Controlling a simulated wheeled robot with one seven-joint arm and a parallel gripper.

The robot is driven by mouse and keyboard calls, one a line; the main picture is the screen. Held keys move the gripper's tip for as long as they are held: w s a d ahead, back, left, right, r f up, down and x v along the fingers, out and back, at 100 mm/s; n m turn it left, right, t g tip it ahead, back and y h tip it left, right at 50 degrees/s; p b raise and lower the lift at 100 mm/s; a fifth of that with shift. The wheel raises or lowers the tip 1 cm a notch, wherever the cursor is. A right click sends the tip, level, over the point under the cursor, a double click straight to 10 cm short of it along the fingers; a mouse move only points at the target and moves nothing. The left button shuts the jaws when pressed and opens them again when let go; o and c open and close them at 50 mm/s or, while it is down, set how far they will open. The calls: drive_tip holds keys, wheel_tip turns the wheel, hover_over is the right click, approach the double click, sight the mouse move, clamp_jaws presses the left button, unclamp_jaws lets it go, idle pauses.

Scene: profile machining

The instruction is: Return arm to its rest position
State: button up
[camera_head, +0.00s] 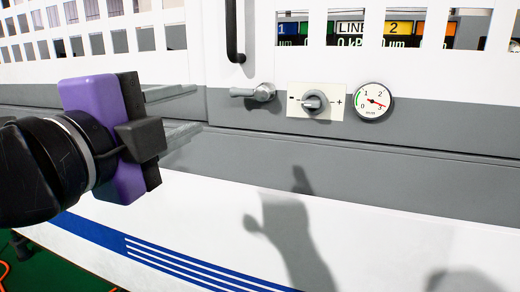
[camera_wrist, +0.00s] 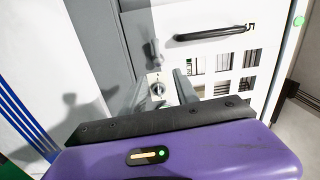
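My gripper (camera_head: 199,107) is at the left of the head view, with a purple body, a black plate and two grey fingers. The fingers point right, stand apart and have nothing between them. In the wrist view the purple body fills the bottom, and the fingers of my gripper (camera_wrist: 160,80) reach towards the machine front. The gripper is in front of the machine (camera_head: 430,190), left of its controls, and appears clear of them. My black arm link enters from the left edge.
The machine front carries a grey lever (camera_head: 255,92), a rotary knob (camera_head: 314,102) marked minus and plus, and a round gauge (camera_head: 373,101) with a red needle. A black door handle (camera_head: 235,30) hangs above the lever. Green floor (camera_head: 50,265) shows at lower left.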

drive_tip(key=a+r+n+t+y, duration=0.4)
drive_tip(key=a+n, duration=0.1)
drive_tip(key=n, duration=0.2)
wheel_tip(320, 180, down, 6)
drive_tip(key=a+n+y, duration=0.2)
drive_tip(key=n+y, duration=0.4)
drive_tip(key=n, duration=0.3)
drive_tip(key=s+d+f+n+g+y, duration=0.1)
drive_tip(key=s+d+f+n+y, duration=0.15)
drive_tip(key=f, duration=0.45)
drive_tip(key=s+d+f+n+y, duration=0.1)
drive_tip(key=d+f+n, duration=0.3)
drive_tip(key=f, duration=0.3)
drive_tip(key=s+d+f+n+g+y, duration=0.1)
drive_tip(key=s+d+f+n+y, duration=0.2)
drive_tip(key=f, duration=0.5)
drive_tip(key=s+d+f+m+g+h, duration=0.2)
drive_tip(key=s+d+f+h, duration=0.3)
drive_tip(key=s+d+f, duration=0.7)
drive_tip(key=s+d+f+m+g+h, duration=0.25)
drive_tip(key=s+d+f+h, duration=0.45)
drive_tip(key=s+d, duration=0.9)
wheel_tip(320, 180, up, 28)
drive_tip(key=y+p, duration=0.1)
drive_tip(key=p, duration=2.7)
drive_tip(key=shift+a+f+p, duration=0.2)
drive_tip(key=shift+a+p, duration=0.15)
drive_tip(key=shift+y, duration=0.25)
